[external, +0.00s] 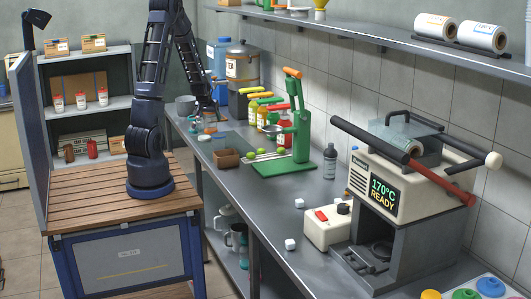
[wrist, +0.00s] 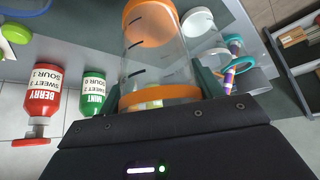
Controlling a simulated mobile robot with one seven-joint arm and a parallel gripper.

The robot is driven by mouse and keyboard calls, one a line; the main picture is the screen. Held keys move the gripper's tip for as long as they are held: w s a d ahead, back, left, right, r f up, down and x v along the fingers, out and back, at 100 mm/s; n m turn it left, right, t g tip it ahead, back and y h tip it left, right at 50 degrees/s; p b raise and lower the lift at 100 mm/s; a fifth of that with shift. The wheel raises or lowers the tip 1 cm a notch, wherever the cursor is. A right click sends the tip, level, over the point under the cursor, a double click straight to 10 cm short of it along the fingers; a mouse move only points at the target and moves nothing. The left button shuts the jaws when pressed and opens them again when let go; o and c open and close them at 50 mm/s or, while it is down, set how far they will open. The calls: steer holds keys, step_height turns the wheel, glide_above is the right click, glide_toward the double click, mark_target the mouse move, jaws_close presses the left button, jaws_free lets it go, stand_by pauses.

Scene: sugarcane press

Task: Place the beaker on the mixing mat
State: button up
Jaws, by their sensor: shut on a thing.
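The beaker (wrist: 158,62) is a clear cylinder with dark graduation marks and orange bands at both ends. In the wrist view it stands between the two fingers of my gripper (wrist: 162,88), which is shut on it. In the external view my gripper (external: 208,110) is low over the far part of the steel counter, and the beaker is too small there to make out clearly. A darker flat patch (external: 236,139) on the counter, just in front of my gripper, may be the mixing mat; I cannot tell for sure.
A green press (external: 297,130) stands on the counter right of my gripper, with syrup bottles (external: 270,113) behind. A brown box (external: 226,158) and limes (external: 252,154) are close by. The wrist view shows a red bottle (wrist: 43,95) and green bottle (wrist: 92,95). A heated machine (external: 400,180) occupies the near counter.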

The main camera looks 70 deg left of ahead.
mark_target(208, 121)
steer(key=shift+f, duration=4.05)
steer(key=shift+f, duration=0.1)
steer(key=o, duration=1)
steer(key=shift+s+d+r, duration=0.15)
steer(key=shift+r, duration=0.3)
steer(key=shift+v, duration=5.6)
